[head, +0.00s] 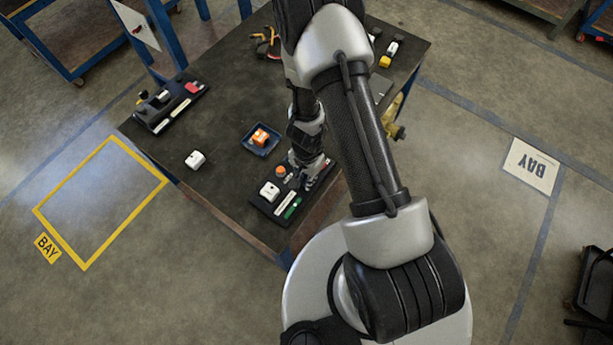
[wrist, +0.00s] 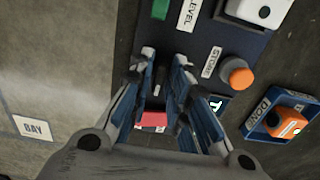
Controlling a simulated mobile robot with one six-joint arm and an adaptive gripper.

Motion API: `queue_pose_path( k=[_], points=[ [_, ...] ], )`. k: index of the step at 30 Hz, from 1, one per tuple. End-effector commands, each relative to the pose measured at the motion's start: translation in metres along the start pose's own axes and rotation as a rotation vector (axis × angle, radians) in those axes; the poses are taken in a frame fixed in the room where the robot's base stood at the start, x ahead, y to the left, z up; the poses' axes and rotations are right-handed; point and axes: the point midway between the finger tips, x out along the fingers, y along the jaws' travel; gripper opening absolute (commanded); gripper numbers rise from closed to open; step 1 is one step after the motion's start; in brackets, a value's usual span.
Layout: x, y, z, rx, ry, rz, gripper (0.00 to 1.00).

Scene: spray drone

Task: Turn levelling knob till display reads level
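My gripper (wrist: 163,58) reaches down over the dark control panel (wrist: 235,45); in the head view it (head: 312,178) is at the panel's right end. Its fingertips stand a narrow gap apart. I cannot tell whether a dark knob sits between them; no levelling knob shows clearly. A small dark display-like plate (wrist: 217,102) shows a letter T, the rest cut off by a finger. The panel has a white LEVEL label (wrist: 190,14), a green patch (wrist: 160,9), a white STORE label (wrist: 211,62) and an orange round knob or button (wrist: 237,75).
A blue tray (head: 248,148) marked DONE, holding an orange block (head: 260,138), lies beside the panel. A white block (head: 195,160) lies to the left. Another device (head: 170,105) stands at the table's far left. The table (head: 220,180) is clear between them.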

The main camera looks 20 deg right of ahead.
Motion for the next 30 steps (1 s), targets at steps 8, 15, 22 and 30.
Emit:
queue_pose_path(
  k=[8,15,22,30],
  points=[
    [-0.0001,0.0000,0.0000,0.000,0.000,0.000,0.30],
    [-0.0001,0.0001,-0.0001,-0.015,0.000,0.000,0.30],
    [0.0001,0.0008,-0.0002,-0.200,0.000,0.000,0.30],
    [-0.0011,0.0020,-0.0006,-0.529,0.000,0.000,0.30]
  ],
)
